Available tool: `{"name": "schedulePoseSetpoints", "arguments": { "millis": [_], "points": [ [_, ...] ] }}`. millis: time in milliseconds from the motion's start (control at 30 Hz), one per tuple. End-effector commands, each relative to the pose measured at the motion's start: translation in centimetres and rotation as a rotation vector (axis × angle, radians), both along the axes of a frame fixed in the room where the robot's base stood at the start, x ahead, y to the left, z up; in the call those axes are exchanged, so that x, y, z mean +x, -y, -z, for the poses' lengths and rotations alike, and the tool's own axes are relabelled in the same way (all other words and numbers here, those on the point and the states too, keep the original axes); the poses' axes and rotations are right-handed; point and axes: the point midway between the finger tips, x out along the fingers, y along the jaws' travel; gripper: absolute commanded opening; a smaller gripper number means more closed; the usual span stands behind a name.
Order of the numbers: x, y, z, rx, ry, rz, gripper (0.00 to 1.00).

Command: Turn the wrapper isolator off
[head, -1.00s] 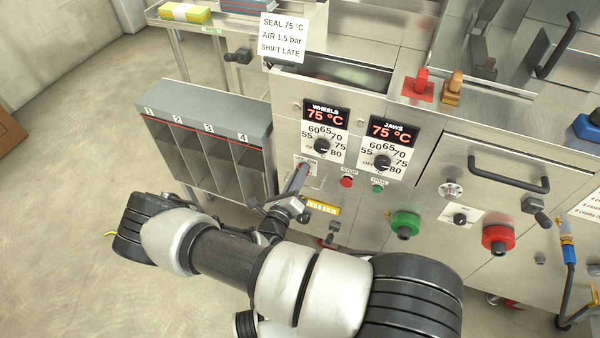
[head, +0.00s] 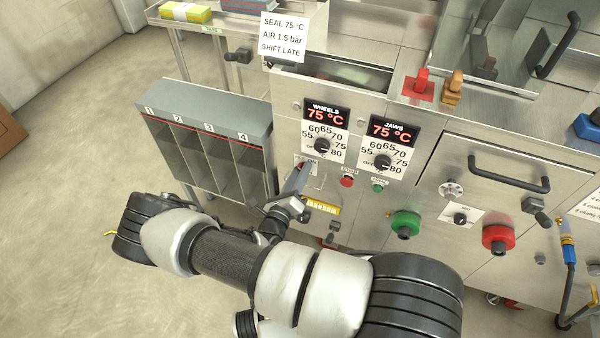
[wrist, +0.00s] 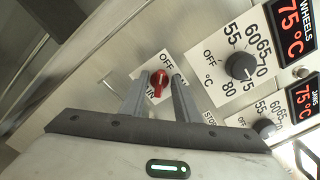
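The wrapper isolator is a small red knob (wrist: 158,84) on a white label plate (wrist: 166,60) in the wrist view. The word OFF shows beside it; the rest of the lettering is partly covered by my fingers. My gripper (wrist: 160,80) has one finger on each side of the knob, with a visible gap to it, so it looks open around the knob. Which mark the knob points to is hard to tell. In the head view, my gripper (head: 299,172) is at the label, and only a bit of the red knob shows.
Wheels dial (head: 322,145) and jaws dial (head: 382,161) sit above and right, both displays reading 75 °C. A red stop button (head: 347,181) and green button (head: 378,188) are just right. A grey four-slot rack (head: 205,119) stands left.

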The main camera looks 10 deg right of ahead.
Motion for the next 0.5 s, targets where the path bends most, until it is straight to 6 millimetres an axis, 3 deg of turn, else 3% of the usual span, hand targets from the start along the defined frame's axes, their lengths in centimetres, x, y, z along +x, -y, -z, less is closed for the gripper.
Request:
{"name": "schedulePoseSetpoints", "arguments": {
  "millis": [167, 500],
  "points": [
    [-1.8, -1.3, -0.1, 0.002, -0.002, -0.003, 0.29],
    [-8.6, -5.9, 0.0, 0.001, -0.004, -0.005, 0.29]
  ]
}}
